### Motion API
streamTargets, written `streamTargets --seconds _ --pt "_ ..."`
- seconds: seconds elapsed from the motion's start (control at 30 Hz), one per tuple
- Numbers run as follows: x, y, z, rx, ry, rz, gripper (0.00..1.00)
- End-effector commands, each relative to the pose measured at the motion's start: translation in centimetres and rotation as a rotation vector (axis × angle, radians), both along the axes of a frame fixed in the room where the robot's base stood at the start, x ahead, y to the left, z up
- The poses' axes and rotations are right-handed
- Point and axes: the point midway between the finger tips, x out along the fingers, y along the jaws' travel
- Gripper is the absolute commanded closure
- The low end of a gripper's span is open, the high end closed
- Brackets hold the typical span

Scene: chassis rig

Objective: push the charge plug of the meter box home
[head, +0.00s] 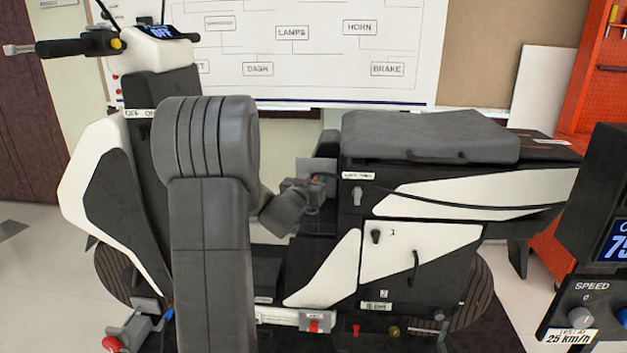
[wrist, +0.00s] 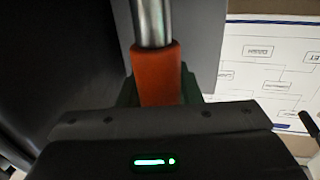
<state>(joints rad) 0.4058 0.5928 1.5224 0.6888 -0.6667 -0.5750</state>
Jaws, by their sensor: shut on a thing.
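The meter box (head: 592,255) stands at the right edge, partly cut off, with a lit display and a SPEED knob. A black cable (head: 480,206) sags across the scooter's side, from the box side towards a small grey plug-like piece (head: 357,196) under a label below the seat. I cannot tell for sure that this piece is the charge plug. My gripper (head: 318,183) is at the front of the seat, left of that piece and apart from it. In the wrist view it is shut on an orange-red grip (wrist: 158,75) on a metal rod (wrist: 153,22).
The scooter chassis (head: 425,250) fills the middle, with its seat (head: 430,136) on top and handlebar at left. My arm hides part of its step-through. A whiteboard (head: 290,70) and an orange tool rack (head: 600,70) stand behind. Floor shows at left.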

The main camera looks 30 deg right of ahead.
Motion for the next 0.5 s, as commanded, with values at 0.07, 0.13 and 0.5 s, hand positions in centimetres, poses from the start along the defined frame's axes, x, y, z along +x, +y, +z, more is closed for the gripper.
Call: streamTargets --seconds 0.07,0.13,0.5 --pt "0.00 0.00 0.02 0.000 0.000 0.000 0.93" --pt "0.00 0.00 0.01 0.000 0.000 0.000 0.93" --pt "0.00 0.00 -0.53 0.000 0.000 0.000 0.93"
